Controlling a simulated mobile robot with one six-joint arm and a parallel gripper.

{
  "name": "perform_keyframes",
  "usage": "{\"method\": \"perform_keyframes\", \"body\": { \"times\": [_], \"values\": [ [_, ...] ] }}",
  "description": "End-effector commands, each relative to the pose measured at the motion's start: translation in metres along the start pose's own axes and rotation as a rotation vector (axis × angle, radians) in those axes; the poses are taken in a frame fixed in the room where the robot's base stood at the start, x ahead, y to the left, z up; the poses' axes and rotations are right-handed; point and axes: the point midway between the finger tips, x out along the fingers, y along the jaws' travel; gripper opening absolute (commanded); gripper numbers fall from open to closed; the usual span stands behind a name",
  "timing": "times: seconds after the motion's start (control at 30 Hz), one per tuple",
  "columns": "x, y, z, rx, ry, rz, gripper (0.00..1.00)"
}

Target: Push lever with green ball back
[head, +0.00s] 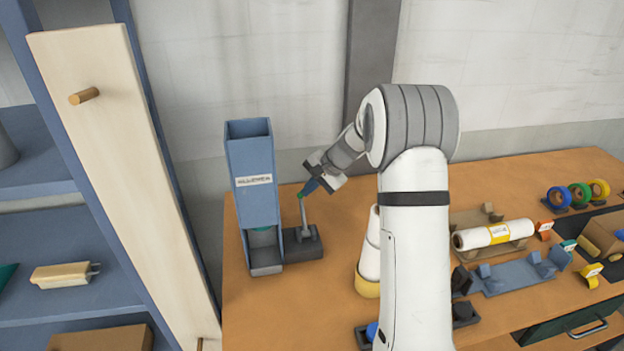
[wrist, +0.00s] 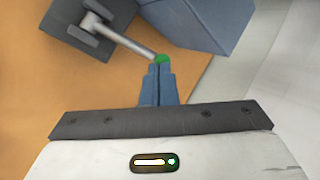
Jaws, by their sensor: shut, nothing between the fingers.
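The lever is a thin grey rod (head: 304,217) rising from a dark base block (head: 303,243) on the table. Its small green ball (head: 300,196) is partly hidden by my gripper in the head view. In the wrist view the green ball (wrist: 162,59) sits at the end of the rod (wrist: 128,39), right at my fingertips. My gripper (head: 309,187) is shut with its blue fingers together, empty. In the wrist view the fingertips (wrist: 158,68) are against or just short of the ball; I cannot tell if they touch.
A tall blue dispenser (head: 254,180) stands left of the lever, close beside it. A white roll in a yellow holder (head: 367,287) stands to the right. A wrapped roll (head: 493,235), tape rolls and blue brackets lie farther right. A blue shelf (head: 50,263) and wooden board (head: 130,180) are at left.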

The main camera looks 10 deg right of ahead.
Motion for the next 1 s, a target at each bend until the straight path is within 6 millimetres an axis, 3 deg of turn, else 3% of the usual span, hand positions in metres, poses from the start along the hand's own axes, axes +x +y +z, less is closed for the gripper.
{"method": "perform_keyframes", "body": {
  "times": [0.33, 1.0],
  "values": [
    [0.029, -0.002, -0.023, 0.03, -0.032, 0.041, 0.0],
    [0.025, -0.002, -0.021, 0.03, -0.031, 0.04, 0.0]
  ]
}}
